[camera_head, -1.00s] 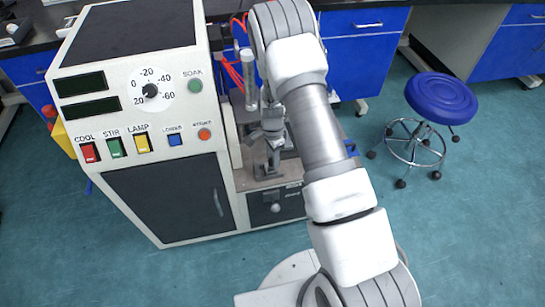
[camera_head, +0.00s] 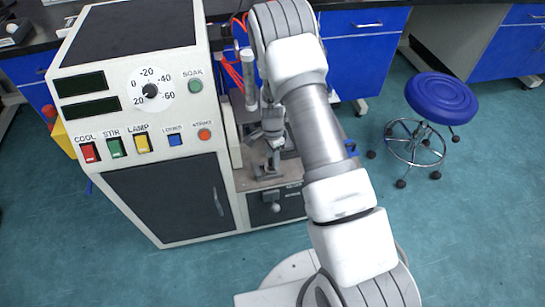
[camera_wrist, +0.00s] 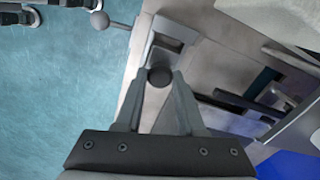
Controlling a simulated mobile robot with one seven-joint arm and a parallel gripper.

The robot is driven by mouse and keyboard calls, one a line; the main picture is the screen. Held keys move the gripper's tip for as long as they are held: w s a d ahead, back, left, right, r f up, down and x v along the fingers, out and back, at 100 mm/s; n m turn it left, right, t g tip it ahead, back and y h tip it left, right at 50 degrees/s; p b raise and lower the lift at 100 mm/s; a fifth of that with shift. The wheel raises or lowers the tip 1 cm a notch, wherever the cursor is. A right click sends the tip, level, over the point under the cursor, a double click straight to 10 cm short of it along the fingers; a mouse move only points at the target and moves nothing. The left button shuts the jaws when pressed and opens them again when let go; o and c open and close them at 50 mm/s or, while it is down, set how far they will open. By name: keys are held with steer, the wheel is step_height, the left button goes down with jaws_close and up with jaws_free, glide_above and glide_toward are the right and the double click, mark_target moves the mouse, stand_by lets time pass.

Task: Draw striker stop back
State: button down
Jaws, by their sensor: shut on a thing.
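In the wrist view a dark round knob (camera_wrist: 158,76), which looks like the striker stop, sits between the two grey fingertips of my gripper (camera_wrist: 158,78). My gripper is shut on it. A grey slotted bracket (camera_wrist: 165,42) lies just beyond the knob. In the head view my gripper (camera_head: 272,142) points down over the small grey fixture (camera_head: 267,171) on the machine's bench. The knob itself is too small to make out there, and my arm covers part of the bench.
The white control cabinet (camera_head: 140,90) with coloured buttons stands left of my arm. In the wrist view a ball-ended lever (camera_wrist: 98,20) sticks out at upper left. A blue stool (camera_head: 441,97) stands at right on open floor.

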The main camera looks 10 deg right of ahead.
steer(key=shift+d, duration=0.6)
steer(key=c, duration=0.5)
jaws_free()
step_height(320, 180, up, 17)
steer(key=p, duration=0.5)
steer(key=shift+r, duration=0.2)
steer(key=shift+r, duration=0.1)
